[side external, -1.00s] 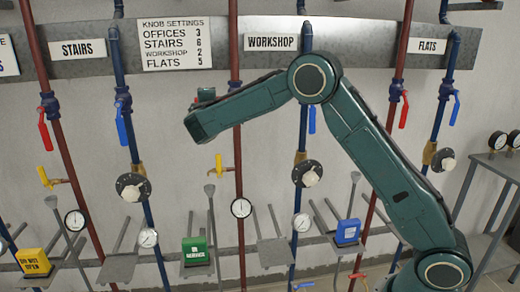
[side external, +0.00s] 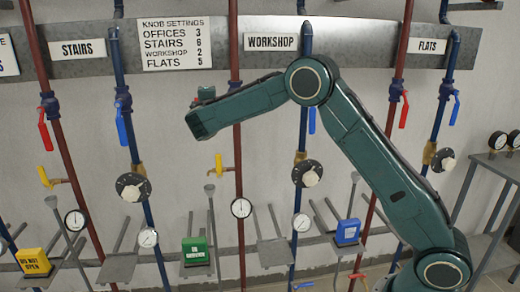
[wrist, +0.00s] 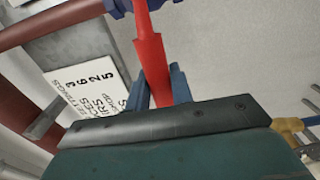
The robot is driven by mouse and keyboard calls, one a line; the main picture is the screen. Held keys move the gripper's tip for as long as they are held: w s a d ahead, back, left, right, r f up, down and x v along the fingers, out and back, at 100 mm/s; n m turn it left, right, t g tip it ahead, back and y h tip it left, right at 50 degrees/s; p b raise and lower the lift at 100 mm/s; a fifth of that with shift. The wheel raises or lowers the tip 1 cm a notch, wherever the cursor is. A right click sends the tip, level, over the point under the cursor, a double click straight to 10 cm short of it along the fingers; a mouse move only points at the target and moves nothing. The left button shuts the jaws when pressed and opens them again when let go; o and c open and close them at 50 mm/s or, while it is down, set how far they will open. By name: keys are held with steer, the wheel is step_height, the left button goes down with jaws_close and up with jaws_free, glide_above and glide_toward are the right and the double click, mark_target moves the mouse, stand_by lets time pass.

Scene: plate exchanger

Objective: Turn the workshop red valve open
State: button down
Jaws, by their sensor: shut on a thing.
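The workshop red valve handle (wrist: 150,58) shows in the wrist view as a long red lever running from the blue valve body (wrist: 118,6) at the top down to my gripper (wrist: 163,86). My gripper's two blue fingers are shut on the lever's lower part, one on each side. The dark wrist plate hides the lever's far end. In the side external view my arm covers the valve and its handle on the red pipe (side external: 237,160) left of the WORKSHOP sign (side external: 270,42). My fingers are hidden there too.
Other red levers (side external: 45,130) and blue levers (side external: 121,125) hang on neighbouring pipes. A yellow tap (side external: 219,166) sits lower on the red workshop pipe. A black round knob (side external: 307,173) is on the blue pipe to the right. The knob settings sign (side external: 173,43) is on the rail.

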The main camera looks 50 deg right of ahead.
steer(key=shift+f, duration=0.1)
steer(key=shift+s+d+f+n, duration=0.1)
steer(key=shift+f+n, duration=0.8)
steer(key=shift+n, duration=0.4)
steer(key=s+d+f+n, duration=0.6)
steer(key=n, duration=0.9)
steer(key=shift+s+d+f+n, duration=0.15)
steer(key=shift+f+n, duration=0.15)
steer(key=shift+f, duration=0.1)
steer(key=c, duration=1.2)
jaws_free()
steer(key=shift+c, duration=0.2)
steer(key=shift+o, duration=0.2)
